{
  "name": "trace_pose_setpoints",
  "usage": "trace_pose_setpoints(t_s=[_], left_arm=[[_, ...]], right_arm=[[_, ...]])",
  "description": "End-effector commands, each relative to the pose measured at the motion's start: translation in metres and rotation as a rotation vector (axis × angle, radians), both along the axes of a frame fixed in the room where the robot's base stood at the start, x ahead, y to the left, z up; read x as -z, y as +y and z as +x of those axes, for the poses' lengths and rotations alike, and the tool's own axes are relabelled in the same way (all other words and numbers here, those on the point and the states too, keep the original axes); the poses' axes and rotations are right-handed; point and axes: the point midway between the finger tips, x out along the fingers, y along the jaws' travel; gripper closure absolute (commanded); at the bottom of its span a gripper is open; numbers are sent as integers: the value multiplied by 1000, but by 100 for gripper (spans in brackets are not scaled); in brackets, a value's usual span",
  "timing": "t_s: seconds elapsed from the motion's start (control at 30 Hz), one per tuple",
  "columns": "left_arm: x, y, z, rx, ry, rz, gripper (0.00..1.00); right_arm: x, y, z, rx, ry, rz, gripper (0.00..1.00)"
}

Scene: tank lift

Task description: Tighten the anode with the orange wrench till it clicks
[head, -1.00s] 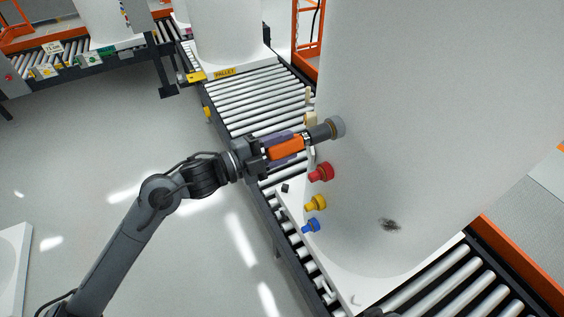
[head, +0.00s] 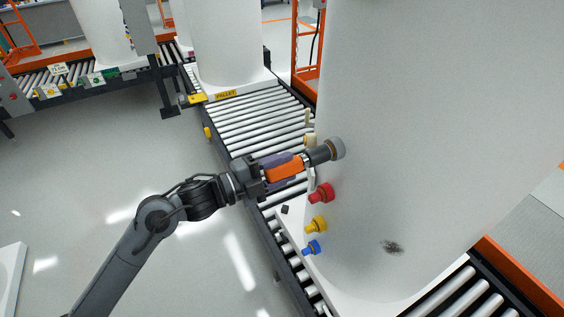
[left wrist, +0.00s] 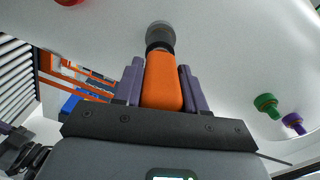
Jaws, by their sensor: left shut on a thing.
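My left gripper (head: 283,168) is shut on the orange wrench (head: 285,172), with a purple finger on either side of its orange body. The wrench (left wrist: 162,82) also shows between the fingers in the left wrist view. Its dark socket end (head: 318,155) points at the white tank (head: 430,110) and meets the grey round fitting of the anode (head: 336,148) on the tank wall. The socket hides part of the fitting, so I cannot tell how far it sits over it. My right gripper is not in view.
Red (head: 321,193), yellow (head: 316,224) and blue (head: 312,247) fittings stick out of the tank below the wrench. Green (left wrist: 266,105) and purple (left wrist: 293,122) fittings show in the left wrist view. The tank stands on a roller conveyor (head: 250,118). Open floor lies to the left.

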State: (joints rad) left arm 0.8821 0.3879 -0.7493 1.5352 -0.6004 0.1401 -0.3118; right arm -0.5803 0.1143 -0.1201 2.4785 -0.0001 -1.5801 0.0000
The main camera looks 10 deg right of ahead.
Motion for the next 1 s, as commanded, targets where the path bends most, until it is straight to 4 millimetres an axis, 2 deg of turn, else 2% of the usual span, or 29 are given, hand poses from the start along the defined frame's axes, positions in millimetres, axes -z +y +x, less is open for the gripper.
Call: trace_pose_setpoints(t_s=[0.03,0.1,0.57,1.0], left_arm=[[-12,0,0,0,58,-25,100],[-13,0,0,-1,148,-58,100],[-13,-1,-1,-1,754,-286,100],[-11,-2,-2,2,1447,-545,100]], right_arm=[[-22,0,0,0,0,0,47],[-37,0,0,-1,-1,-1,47],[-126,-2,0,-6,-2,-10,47],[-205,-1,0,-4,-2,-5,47]])
